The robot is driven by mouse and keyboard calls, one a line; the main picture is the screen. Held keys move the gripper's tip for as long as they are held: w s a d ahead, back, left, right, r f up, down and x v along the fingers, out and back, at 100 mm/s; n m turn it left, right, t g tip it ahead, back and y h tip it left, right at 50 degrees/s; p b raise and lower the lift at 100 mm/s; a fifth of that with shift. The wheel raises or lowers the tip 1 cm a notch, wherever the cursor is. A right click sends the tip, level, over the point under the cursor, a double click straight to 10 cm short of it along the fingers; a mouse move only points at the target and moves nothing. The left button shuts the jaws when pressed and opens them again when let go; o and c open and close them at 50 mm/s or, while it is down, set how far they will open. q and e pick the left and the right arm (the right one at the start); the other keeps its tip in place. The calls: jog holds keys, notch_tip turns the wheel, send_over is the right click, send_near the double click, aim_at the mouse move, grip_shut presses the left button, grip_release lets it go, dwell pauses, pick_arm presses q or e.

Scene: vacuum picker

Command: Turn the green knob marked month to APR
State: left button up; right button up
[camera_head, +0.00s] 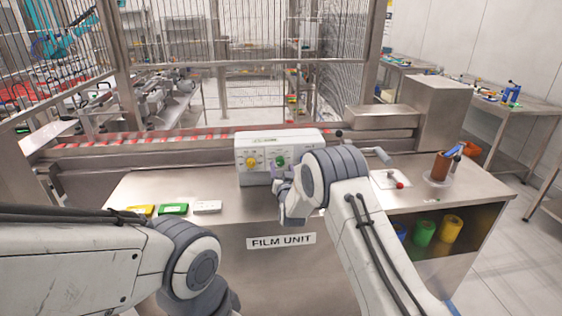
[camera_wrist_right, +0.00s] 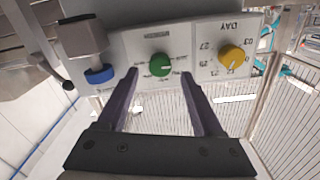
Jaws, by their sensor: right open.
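The green knob (camera_head: 279,161) sits on the front of a white control box, right of a yellow knob (camera_head: 251,162). In the right wrist view, turned over, the green knob (camera_wrist_right: 160,66) has a pale pointer mark. The lettering around it is too small to read. The yellow knob (camera_wrist_right: 232,57) there is on the dial marked DAY. My right gripper (camera_wrist_right: 158,76) is open, its two fingers pointing at the panel on either side of the green knob. I cannot tell whether they touch it. My left arm shows at the lower left; its gripper is out of view.
A blue knob (camera_wrist_right: 100,74) lies beside a grey metal block on the panel. Yellow, green (camera_head: 173,209) and white (camera_head: 207,207) flat pieces lie on the steel bench (camera_head: 140,190). A red-tipped lever plate (camera_head: 391,181) and a brown cup (camera_head: 440,167) stand at the right.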

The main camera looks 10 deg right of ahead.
aim_at(281, 162)
jog(key=shift+w+p, duration=0.3)
jog(key=shift+w, duration=1.3)
grip_shut()
